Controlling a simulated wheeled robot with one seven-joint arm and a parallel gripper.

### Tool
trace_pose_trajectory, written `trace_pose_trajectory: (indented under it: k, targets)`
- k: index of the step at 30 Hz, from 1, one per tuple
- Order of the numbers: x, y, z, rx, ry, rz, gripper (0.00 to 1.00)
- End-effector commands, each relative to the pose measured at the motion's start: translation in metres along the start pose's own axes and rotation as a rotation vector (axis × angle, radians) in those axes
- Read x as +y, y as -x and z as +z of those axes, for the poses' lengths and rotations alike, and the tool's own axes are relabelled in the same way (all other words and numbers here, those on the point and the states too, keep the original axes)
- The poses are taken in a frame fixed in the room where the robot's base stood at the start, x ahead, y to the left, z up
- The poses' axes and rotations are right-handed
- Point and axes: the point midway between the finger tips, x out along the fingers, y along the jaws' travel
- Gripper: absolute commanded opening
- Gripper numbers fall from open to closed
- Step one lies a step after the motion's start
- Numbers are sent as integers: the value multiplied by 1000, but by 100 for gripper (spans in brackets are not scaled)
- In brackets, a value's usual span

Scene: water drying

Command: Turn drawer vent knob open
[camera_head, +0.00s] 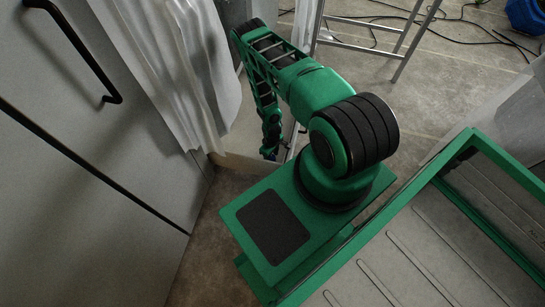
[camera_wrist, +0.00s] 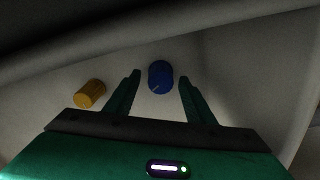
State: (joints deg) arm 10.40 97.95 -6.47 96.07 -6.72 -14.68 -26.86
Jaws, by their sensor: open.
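In the wrist view a blue knob (camera_wrist: 160,76) with a pale pointer line stands out from a pale panel. My gripper (camera_wrist: 160,84) is open, with one finger to the left of the blue knob and one to the right. The knob shows in the gap near the fingertips, and I cannot tell whether either finger touches it. An orange knob (camera_wrist: 89,94) sits on the same panel, left of the left finger. Which knob is the drawer vent knob is not marked. In the head view my gripper (camera_head: 270,153) is small beside the white cloth, and the knobs are hidden there.
White cloth (camera_head: 170,60) hangs beside my arm. A grey cabinet front with a black handle (camera_head: 85,55) is at the left. A metal ladder (camera_head: 365,35) and dark cables (camera_head: 470,20) are on the floor behind. A dark edge (camera_wrist: 120,45) crosses above the knobs.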

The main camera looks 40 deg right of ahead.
Motion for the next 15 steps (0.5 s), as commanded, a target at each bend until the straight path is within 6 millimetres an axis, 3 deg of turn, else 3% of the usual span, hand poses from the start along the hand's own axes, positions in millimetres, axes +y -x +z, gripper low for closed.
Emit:
trace_pose_trajectory:
  k: [13,15]
  targets:
    - [0,-10,0,0,0,0,49]
    - [0,-10,0,0,0,0,35]
